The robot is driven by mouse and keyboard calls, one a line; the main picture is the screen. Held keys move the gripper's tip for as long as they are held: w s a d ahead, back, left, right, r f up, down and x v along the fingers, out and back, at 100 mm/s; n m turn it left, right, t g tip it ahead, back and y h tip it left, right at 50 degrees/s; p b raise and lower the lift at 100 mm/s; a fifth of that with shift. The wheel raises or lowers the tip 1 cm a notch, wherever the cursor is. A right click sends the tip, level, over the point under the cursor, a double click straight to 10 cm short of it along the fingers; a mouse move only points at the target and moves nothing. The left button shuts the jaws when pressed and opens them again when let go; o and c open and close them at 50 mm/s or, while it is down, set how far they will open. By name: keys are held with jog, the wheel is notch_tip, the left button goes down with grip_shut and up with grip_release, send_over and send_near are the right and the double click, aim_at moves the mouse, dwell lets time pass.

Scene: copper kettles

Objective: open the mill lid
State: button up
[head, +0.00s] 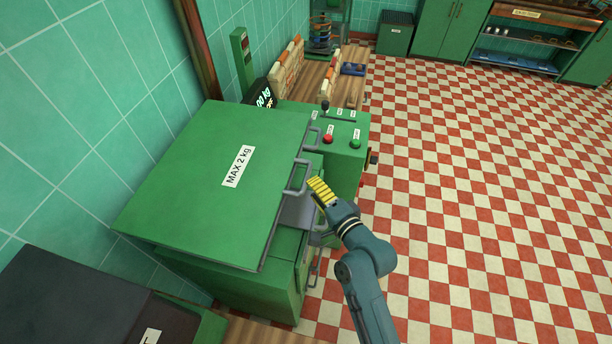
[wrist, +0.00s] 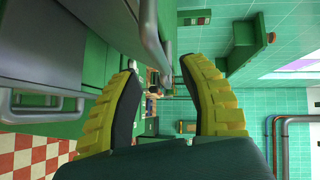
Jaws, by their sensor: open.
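The mill lid (head: 210,180) is a broad green panel labelled "MAX 2 kg". It lies over the green mill body (head: 275,300) in the head view; I cannot tell whether there is a gap under it. A grey bar handle (head: 296,178) stands on the lid's right edge. My gripper (head: 320,190), with yellow ribbed fingers, is just right of this handle. In the wrist view my gripper (wrist: 158,68) is open, with nothing visibly held.
A control box with a red button (head: 328,139) and a green button (head: 355,144) stands behind the gripper. A dark display (head: 263,98) is at the back. A tiled wall (head: 100,100) bounds the left. The checkered floor (head: 480,200) on the right is clear.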

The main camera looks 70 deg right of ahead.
aim_at(306, 176)
jog(key=x, duration=0.5)
jog(key=shift+w+d, duration=0.1)
grip_shut()
jog(key=shift+f, duration=0.1)
